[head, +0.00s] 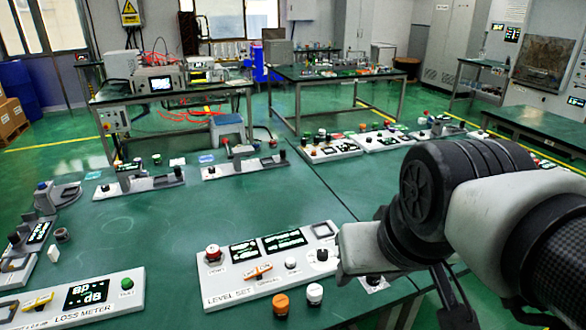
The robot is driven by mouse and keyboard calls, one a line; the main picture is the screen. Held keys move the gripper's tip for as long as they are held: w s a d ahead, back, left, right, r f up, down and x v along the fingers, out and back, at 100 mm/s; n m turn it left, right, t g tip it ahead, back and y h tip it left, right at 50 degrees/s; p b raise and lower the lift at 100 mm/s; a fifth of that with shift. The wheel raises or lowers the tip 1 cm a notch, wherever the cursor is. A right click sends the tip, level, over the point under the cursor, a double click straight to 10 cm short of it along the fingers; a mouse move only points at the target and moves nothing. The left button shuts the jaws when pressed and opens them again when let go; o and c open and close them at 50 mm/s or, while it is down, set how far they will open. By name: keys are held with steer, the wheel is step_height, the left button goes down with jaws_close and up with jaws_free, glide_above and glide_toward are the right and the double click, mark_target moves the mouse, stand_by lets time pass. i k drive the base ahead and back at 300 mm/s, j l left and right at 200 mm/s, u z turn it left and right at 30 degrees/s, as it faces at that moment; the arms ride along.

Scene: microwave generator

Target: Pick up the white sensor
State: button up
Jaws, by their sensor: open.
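A small upright piece with a white top and dark lower part (314,293) stands on the green table (160,240), in front of the LEVEL SET panel (225,283). It looks like the white sensor, though the picture does not settle this. A similar piece with an orange top (281,303) stands close on its left. My gripper (362,252) is at the end of my arm, to the right of and above the white-topped piece, over the panel's right end. It is open, and its fingertips are not clearly visible.
The LOSS METER panel (107,298) lies at the lower left, with a small white block (53,253) behind it. More panels (140,183) line the table's far side. The table's middle is clear. A gap separates it from the right table.

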mark_target(314, 291)
steer(key=l+u, duration=0.15)
steer(key=u, duration=0.2)
steer(key=k+l+u, duration=0.1)
steer(key=u, duration=0.25)
steer(key=k+l+u, duration=0.1)
steer(key=u, duration=0.25)
steer(key=l, duration=0.1)
